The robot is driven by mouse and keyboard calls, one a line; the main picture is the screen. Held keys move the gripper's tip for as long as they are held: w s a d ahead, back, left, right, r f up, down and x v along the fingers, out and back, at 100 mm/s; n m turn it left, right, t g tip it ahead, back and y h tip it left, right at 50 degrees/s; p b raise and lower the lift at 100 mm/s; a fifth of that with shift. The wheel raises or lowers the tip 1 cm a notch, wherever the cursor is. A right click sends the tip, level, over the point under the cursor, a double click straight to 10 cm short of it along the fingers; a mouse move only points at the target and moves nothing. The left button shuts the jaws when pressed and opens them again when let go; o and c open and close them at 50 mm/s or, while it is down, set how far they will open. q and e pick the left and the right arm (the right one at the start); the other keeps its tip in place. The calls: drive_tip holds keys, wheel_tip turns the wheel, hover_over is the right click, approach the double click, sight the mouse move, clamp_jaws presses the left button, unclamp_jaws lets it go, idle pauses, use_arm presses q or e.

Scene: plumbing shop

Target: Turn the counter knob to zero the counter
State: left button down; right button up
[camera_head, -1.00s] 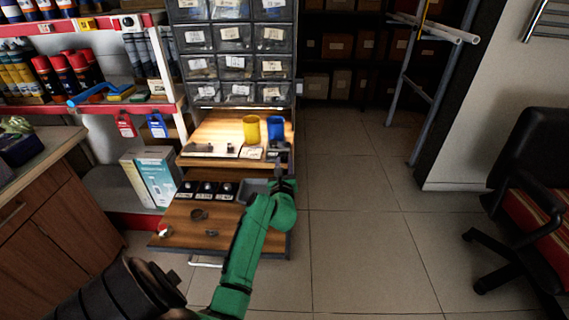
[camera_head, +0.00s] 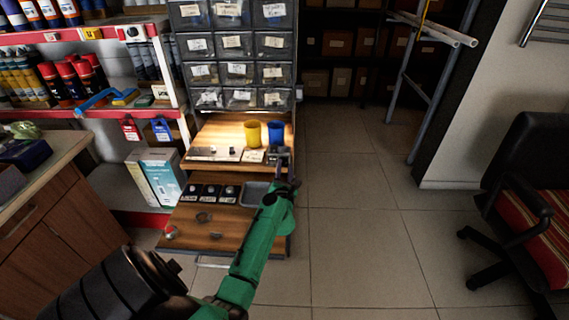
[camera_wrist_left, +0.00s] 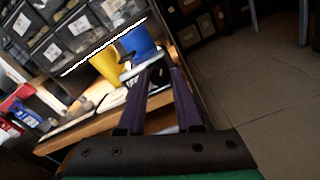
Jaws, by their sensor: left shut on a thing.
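The counter (camera_head: 273,156) is a small dark device at the right end of the upper wooden shelf, in front of a blue cup (camera_head: 276,133). In the left wrist view the dark counter (camera_wrist_left: 159,74) shows between and behind my fingertips. My left gripper (camera_head: 283,157), on the green arm, reaches it from the front right. In the left wrist view its two long fingers (camera_wrist_left: 163,74) are shut on the small counter knob, which they mostly hide. The counter's digits are too small to read. My right gripper is not in view.
A yellow cup (camera_head: 252,133) stands left of the blue one. A lower wooden board (camera_head: 230,222) holds several small dark boxes and a grey tray (camera_head: 255,194). Labelled drawers (camera_head: 233,72) rise behind. Open floor (camera_head: 365,235) lies to the right.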

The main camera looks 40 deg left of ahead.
use_arm(q)
drive_tip(key=m+p, duration=0.3)
drive_tip(key=m, duration=0.2)
drive_tip(key=shift+r+m, duration=0.15)
drive_tip(key=shift+m, duration=0.15)
drive_tip(key=m+p, duration=0.2)
drive_tip(key=m, duration=0.3)
idle(0.4)
drive_tip(key=c, duration=0.6)
unclamp_jaws()
drive_tip(key=shift+a+f, duration=0.1)
drive_tip(key=shift+f, duration=0.1)
